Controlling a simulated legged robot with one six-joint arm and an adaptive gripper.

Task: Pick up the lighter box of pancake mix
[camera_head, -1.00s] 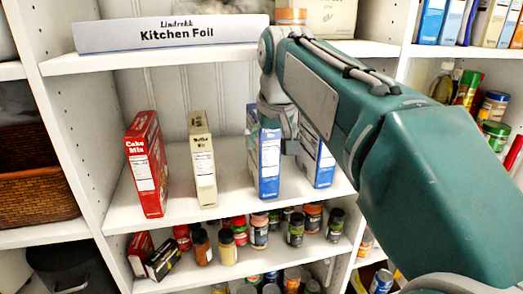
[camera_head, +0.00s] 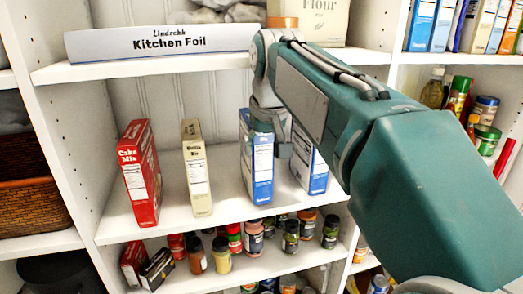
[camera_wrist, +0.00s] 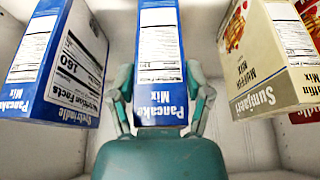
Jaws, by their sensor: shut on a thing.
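A blue and white pancake mix box (camera_head: 262,170) stands upright on the middle shelf in the head view. It also fills the centre of the wrist view (camera_wrist: 160,60). My gripper (camera_wrist: 160,80) is shut on it, with one finger on each side. In the head view my gripper (camera_head: 268,143) comes from above, and its far finger is hidden. A second blue pancake mix box (camera_head: 310,165) stands just to the right, partly behind my arm; it is at the left of the wrist view (camera_wrist: 70,75). Which box is lighter cannot be seen.
A cream muffin mix box (camera_head: 197,175) and a red cake mix box (camera_head: 140,175) stand to the left. A kitchen foil box (camera_head: 165,42) and a flour bag (camera_head: 320,20) are on the shelf above. Several jars (camera_head: 253,237) crowd the shelf below.

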